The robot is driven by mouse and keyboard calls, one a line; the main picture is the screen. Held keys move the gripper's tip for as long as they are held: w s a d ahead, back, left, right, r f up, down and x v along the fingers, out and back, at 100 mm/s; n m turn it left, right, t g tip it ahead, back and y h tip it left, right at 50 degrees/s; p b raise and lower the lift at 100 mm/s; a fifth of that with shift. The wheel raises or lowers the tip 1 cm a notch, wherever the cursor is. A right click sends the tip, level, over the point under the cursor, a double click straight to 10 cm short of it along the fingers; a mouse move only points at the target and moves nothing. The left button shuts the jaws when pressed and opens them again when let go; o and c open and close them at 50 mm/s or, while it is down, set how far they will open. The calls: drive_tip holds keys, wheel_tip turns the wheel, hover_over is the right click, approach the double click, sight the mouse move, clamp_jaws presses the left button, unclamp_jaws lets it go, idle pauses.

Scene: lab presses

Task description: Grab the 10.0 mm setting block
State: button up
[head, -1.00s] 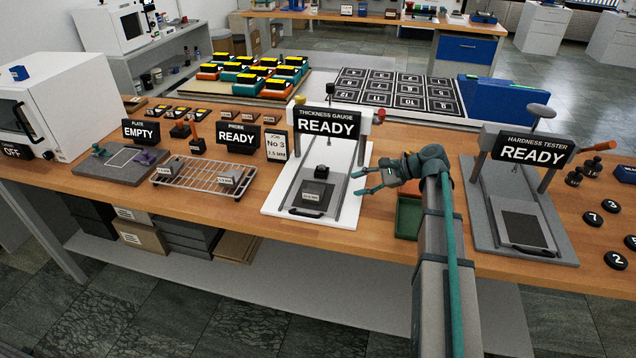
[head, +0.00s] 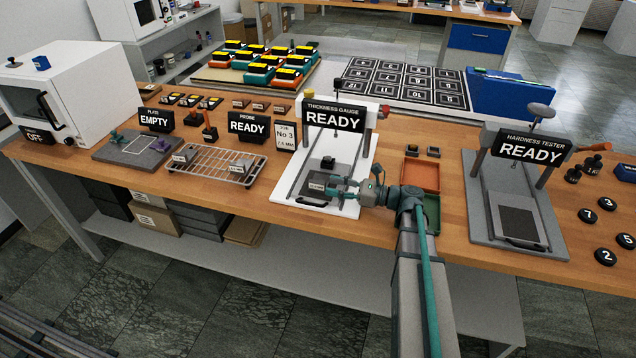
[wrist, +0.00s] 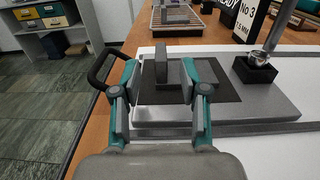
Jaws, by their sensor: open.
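A small grey block with a white label (head: 316,187) stands on the dark plate of the thickness gauge (head: 345,207). The label is too small to read, so I cannot confirm that it is the 10.0 mm setting block. My gripper (head: 335,188) is low over the gauge, reaching in from the right. In the wrist view my gripper (wrist: 167,74) is open, with a finger on either side of the grey block (wrist: 162,66). Contact cannot be told.
A wire rack (head: 215,172) with two labelled grey blocks stands to the left. Orange (head: 422,175) and green trays lie right of the gauge, with the hardness tester (head: 485,200) farther right.

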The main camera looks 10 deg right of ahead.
sight(317, 181)
drive_tip(key=p+x, duration=0.1)
drive_tip(key=x, duration=0.1)
drive_tip(key=p+x, duration=0.1)
drive_tip(key=x, duration=0.2)
drive_tip(key=shift+w+r, duration=0.15)
drive_tip(key=shift+r, duration=0.05)
drive_tip(key=shift+w+a, duration=0.15)
drive_tip(key=shift+a, duration=0.2)
drive_tip(key=shift+f, duration=0.1)
drive_tip(key=shift+c, duration=0.4)
clamp_jaws()
